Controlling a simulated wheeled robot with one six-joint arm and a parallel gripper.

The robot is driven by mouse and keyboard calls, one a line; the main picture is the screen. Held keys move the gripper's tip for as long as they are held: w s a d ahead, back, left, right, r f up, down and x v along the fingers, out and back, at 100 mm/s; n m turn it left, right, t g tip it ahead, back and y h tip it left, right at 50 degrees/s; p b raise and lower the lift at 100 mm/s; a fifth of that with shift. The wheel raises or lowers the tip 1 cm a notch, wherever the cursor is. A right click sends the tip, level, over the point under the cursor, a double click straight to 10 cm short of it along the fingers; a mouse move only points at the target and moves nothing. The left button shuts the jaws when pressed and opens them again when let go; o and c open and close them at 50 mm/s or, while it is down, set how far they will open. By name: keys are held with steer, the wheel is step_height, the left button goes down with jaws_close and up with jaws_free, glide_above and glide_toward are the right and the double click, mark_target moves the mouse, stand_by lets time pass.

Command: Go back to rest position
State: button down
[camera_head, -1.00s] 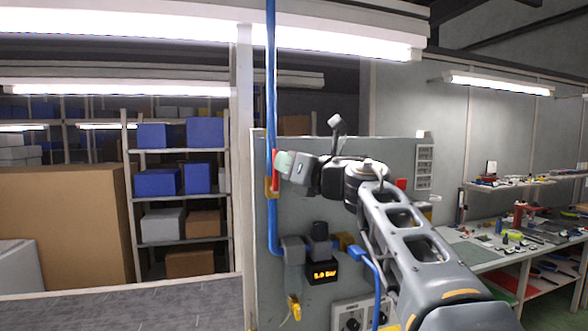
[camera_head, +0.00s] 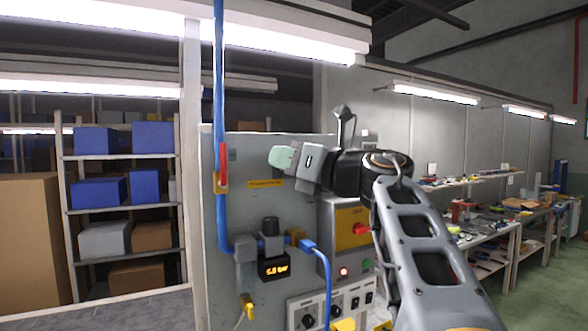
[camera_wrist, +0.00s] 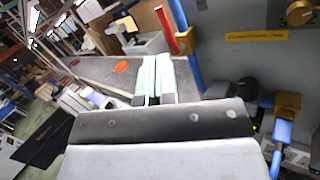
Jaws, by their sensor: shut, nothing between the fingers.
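My gripper (camera_head: 281,158) is at the end of my raised arm, in front of the grey panel (camera_head: 228,205), with its pale green fingers pointing left. In the wrist view the two green fingers (camera_wrist: 153,76) lie side by side, shut, with nothing between them. In the head view the red valve handle (camera_head: 223,165) on the blue pipe (camera_head: 219,95) is to the left of the fingers, with a visible gap. The red handle also shows in the wrist view (camera_wrist: 166,30), right of the fingertips and apart from them.
The panel carries a pressure display (camera_head: 274,267), a yellow switch box (camera_head: 350,228) and a socket plate (camera_head: 310,310). A blue hose (camera_head: 325,275) hangs in front. Shelves with blue bins (camera_head: 100,190) stand left. Workbenches (camera_head: 490,240) with tools stand right, beside open floor.

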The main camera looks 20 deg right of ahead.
steer(key=shift+v, duration=1.1)
steer(key=w+d+f+m+t+h, duration=0.1)
steer(key=w+d+m+t+h, duration=0.1)
steer(key=d+m+h, duration=0.8)
steer(key=w+d+f+m+t+h, duration=0.3)
steer(key=m+h, duration=0.4)
steer(key=m, duration=0.7)
steer(key=s+d+f+m+g+h, duration=0.2)
steer(key=d+f+m+g+h, duration=0.2)
steer(key=f+m+g, duration=0.5)
steer(key=s+a+f+m+g+y, duration=0.2)
steer(key=a+f+m, duration=0.15)
steer(key=f, duration=0.65)
steer(key=s+a+f+m+g+y, duration=0.2)
steer(key=a+f+m, duration=0.15)
steer(key=f, duration=0.65)
steer(key=s+a+f+g+y, duration=0.2)
steer(key=s+a+f+y, duration=0.1)
steer(key=a+f, duration=0.3)
steer(key=s+a+f+g+y, duration=0.2)
steer(key=s+a+f+y, duration=0.1)
steer(key=s+a+f, duration=0.2)
steer(key=a+f, duration=0.2)
steer(key=a, duration=0.2)
steer(key=shift+s, duration=0.3)
